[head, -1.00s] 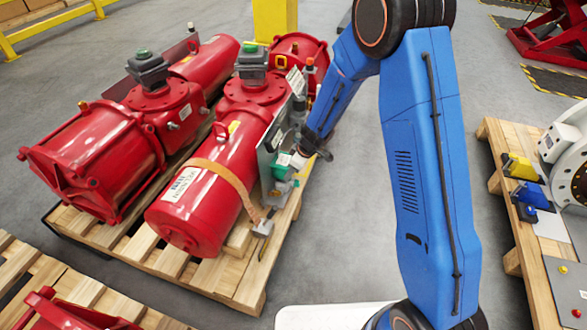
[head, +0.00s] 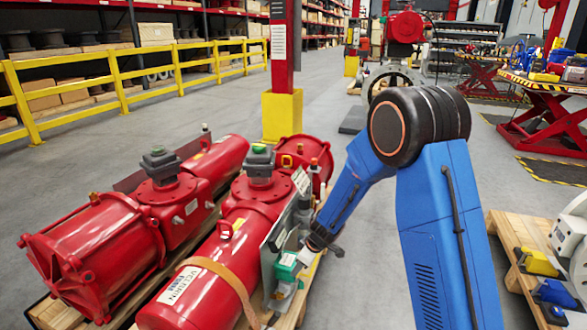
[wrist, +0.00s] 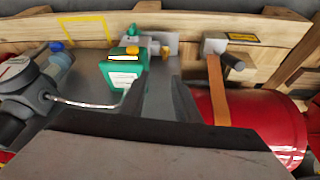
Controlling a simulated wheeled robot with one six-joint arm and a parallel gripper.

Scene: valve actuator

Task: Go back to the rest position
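My gripper (head: 312,247) is at the right side of the front red valve actuator (head: 200,285), close to a grey panel (head: 275,245) and a small green box (head: 287,266). In the head view its fingers are too small and hidden to read. In the wrist view the green box (wrist: 122,74) with a white label sits near the middle top. I cannot tell whether the gripper touches anything.
A second red actuator (head: 95,250) lies to the left on the pallet. A yellow post base (head: 282,115) stands behind, and a yellow railing (head: 110,68) runs at the back left. Another pallet (head: 505,232) with parts is at the right. Open grey floor lies behind the actuators.

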